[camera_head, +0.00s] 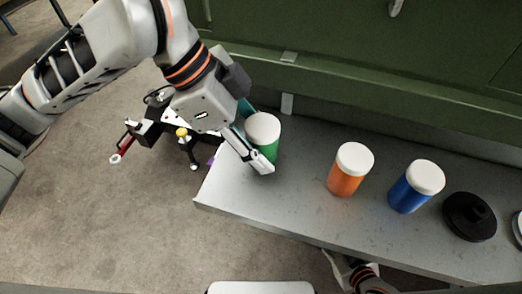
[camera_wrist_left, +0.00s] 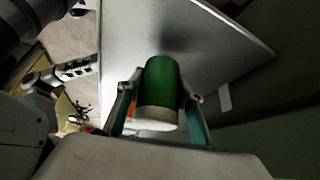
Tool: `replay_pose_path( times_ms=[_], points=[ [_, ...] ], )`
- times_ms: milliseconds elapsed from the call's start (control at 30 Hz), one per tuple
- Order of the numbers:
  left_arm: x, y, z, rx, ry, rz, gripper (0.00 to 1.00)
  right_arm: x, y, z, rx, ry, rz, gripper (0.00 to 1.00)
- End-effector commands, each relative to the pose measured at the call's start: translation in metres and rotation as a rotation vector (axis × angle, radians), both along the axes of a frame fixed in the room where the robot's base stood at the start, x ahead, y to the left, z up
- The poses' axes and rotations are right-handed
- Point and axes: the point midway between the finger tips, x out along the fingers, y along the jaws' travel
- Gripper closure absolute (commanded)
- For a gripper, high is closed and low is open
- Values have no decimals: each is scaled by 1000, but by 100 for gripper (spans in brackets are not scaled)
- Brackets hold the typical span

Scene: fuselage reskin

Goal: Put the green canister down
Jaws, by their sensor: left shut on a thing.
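The green canister (camera_head: 266,137) has a white lid and is near the left end of the grey bench in the head view. My left gripper (camera_head: 257,150) is shut on it, with one finger across its near side. In the left wrist view the green canister (camera_wrist_left: 162,90) sits between the two fingers of the left gripper (camera_wrist_left: 157,103). The canister looks upright. I cannot tell whether its base touches the bench. My right gripper is not clearly seen; only part of my right arm shows at the bottom edge.
On the grey bench (camera_head: 300,215) stand an orange canister (camera_head: 348,171), a blue canister (camera_head: 415,188) and a black round object (camera_head: 469,216), to the right of the green one. A green wall (camera_head: 400,60) rises behind. A dark stand (camera_head: 160,127) is on the floor at left.

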Motion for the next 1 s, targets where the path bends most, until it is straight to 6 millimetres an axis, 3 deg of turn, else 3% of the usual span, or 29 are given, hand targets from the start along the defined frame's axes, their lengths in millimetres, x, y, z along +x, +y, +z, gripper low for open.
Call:
replay_pose_path(
  times_ms=[100,500,533,567,1000],
  points=[
    [0,0,-20,-2,6,0,88,-2,-1,-8,-6,5,1,60],
    [0,0,-23,1,1,2,88,6,-2,0,-8,-11,-1,60],
    [0,0,-23,1,1,2,56,6,-2,-1,-7,-11,-1,60],
    [0,0,-23,1,1,2,48,6,-2,-1,-7,-11,-1,60],
    [1,1,-18,0,-1,0,47,-1,0,-6,-4,2,2,60]
  ],
)
